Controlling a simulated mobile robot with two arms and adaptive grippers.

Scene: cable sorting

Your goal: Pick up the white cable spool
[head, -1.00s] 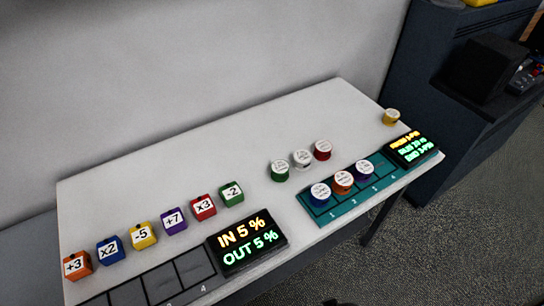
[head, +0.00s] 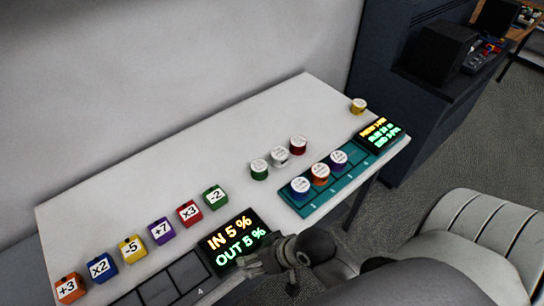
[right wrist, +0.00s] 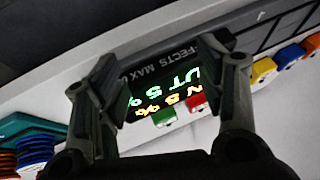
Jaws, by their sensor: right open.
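The white cable spool (head: 281,155) stands upright on the table in the head view, between a green spool (head: 259,168) and a red spool (head: 298,145), behind the teal tray. My right gripper (head: 250,264) is over the front edge of the dark IN/OUT display, well to the left of and nearer than the white spool. In the right wrist view its two fingers (right wrist: 158,60) are spread apart with nothing between them but the display below. The white spool does not show in the right wrist view. My left gripper is not in view.
The teal tray (head: 293,205) holds blue, orange and purple spools. A yellow spool (head: 359,105) stands at the far right corner by a second display (head: 381,134). Several labelled cubes (head: 161,231) line the left side. The table (head: 190,165) behind them is clear.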

